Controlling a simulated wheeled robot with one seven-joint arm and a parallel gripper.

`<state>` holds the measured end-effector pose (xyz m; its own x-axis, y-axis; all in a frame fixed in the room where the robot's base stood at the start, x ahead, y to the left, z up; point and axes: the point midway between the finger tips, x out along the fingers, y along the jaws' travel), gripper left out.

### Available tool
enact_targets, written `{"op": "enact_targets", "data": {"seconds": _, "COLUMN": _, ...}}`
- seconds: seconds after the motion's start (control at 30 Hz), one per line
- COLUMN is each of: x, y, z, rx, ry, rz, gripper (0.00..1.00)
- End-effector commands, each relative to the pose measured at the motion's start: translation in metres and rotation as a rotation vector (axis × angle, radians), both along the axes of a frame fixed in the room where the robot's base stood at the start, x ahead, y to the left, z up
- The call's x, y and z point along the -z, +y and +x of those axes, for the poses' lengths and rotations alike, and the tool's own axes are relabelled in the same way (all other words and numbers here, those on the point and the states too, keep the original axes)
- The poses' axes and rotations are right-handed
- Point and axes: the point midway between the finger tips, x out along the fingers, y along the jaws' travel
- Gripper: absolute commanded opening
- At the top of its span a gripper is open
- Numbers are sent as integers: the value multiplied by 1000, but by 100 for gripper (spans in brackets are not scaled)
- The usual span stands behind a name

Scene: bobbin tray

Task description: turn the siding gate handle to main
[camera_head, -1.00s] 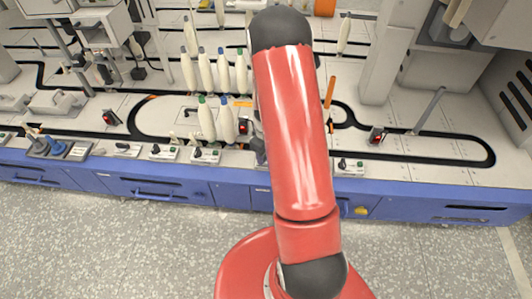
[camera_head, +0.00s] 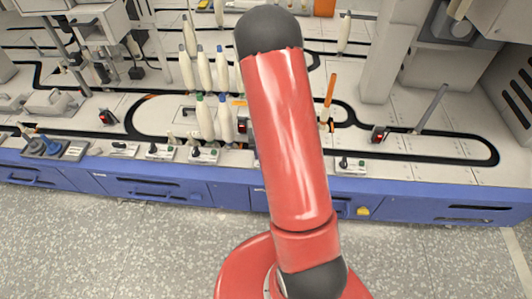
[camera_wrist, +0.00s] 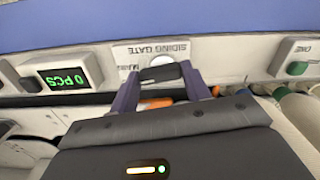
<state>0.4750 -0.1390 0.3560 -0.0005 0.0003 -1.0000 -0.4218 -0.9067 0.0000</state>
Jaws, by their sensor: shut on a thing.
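The siding gate plate (camera_wrist: 128,54) shows in the wrist view, with its lettering upside down: "SIDING GATE" and part of "MAIN". Its dark handle (camera_wrist: 162,73) lies across the plate in front of a pale round hub. My gripper (camera_wrist: 160,76) has one finger on either side of the handle and is shut on it. The handle looks slightly slanted in the picture; its exact setting is hard to read. In the head view my red arm hides the gripper and the siding gate handle.
A green counter reading "0 PCS" (camera_wrist: 62,80) is left of the plate in the wrist view. A green-knobbed plate (camera_wrist: 298,68) is at right. In the head view, white bobbins (camera_head: 206,120) stand left of my arm, and an orange-topped stick (camera_head: 330,90) stands right of it.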

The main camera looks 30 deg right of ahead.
Motion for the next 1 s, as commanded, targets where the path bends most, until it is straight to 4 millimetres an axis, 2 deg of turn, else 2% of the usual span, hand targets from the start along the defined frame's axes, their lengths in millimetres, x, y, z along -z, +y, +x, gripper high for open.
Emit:
{"op": "enact_targets", "data": {"seconds": 0.33, "x": -1, "y": 0, "z": 0, "rx": 146, "ry": -1, "rz": 0, "gripper": 24}}
{"op": "enact_targets", "data": {"seconds": 0.9, "x": -1, "y": 0, "z": 0, "rx": 177, "ry": -2, "rz": 0, "gripper": 24}}
{"op": "enact_targets", "data": {"seconds": 0.93, "x": -1, "y": 0, "z": 0, "rx": 177, "ry": -2, "rz": 0, "gripper": 51}}
{"op": "enact_targets", "data": {"seconds": 1.0, "x": -1, "y": 0, "z": 0, "rx": 176, "ry": -2, "rz": 0, "gripper": 60}}
